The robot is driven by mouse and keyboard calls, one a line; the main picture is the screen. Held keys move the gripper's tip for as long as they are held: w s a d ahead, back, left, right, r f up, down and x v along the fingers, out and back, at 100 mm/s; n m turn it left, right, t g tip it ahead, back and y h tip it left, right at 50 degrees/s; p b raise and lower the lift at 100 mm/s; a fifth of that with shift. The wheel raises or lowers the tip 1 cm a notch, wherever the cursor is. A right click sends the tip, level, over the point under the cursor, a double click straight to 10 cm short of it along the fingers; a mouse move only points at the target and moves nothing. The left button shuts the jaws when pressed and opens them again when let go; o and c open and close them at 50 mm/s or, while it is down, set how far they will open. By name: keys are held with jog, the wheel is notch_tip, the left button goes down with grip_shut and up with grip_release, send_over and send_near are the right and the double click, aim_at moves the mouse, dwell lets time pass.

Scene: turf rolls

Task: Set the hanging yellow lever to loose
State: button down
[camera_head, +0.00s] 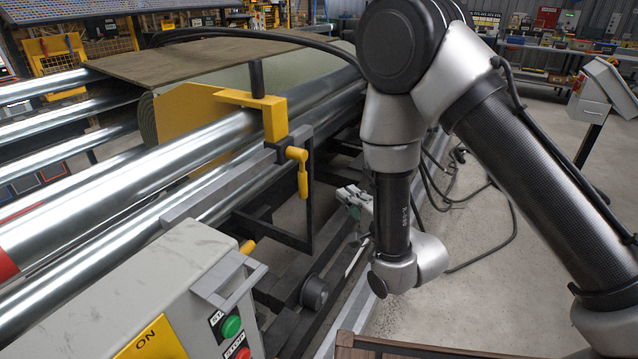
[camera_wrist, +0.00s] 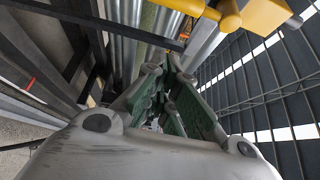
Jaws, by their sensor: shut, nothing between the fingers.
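The yellow lever (camera_head: 302,172) hangs down from its pivot below a yellow clamp block (camera_head: 274,116) beside the shiny rollers. In the wrist view the lever (camera_wrist: 190,6) shows at the top edge, partly cut off by the frame. My gripper (camera_head: 350,196) is to the right of the lever and slightly lower in the head view, apart from it and partly hidden behind my wrist. In the wrist view its green-padded fingers (camera_wrist: 163,90) are shut with nothing held. Any loose or tight marking is not readable.
A grey control box (camera_head: 130,290) with green and red buttons stands at the front left. A dark frame bar (camera_head: 309,190) runs down beside the lever. Black cables (camera_head: 480,200) lie on the floor at right. A wooden edge (camera_head: 400,350) is at the bottom.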

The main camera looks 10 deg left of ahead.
jog(key=x, duration=1)
jog(key=shift+s+a, duration=0.5)
jog(key=shift+s, duration=0.35)
jog(key=shift+s+a, duration=0.5)
jog(key=shift+s, duration=0.4)
jog(key=shift+s, duration=0.1)
jog(key=shift+s+a+m, duration=0.1)
jog(key=shift+s+m, duration=0.05)
jog(key=shift+m, duration=0.15)
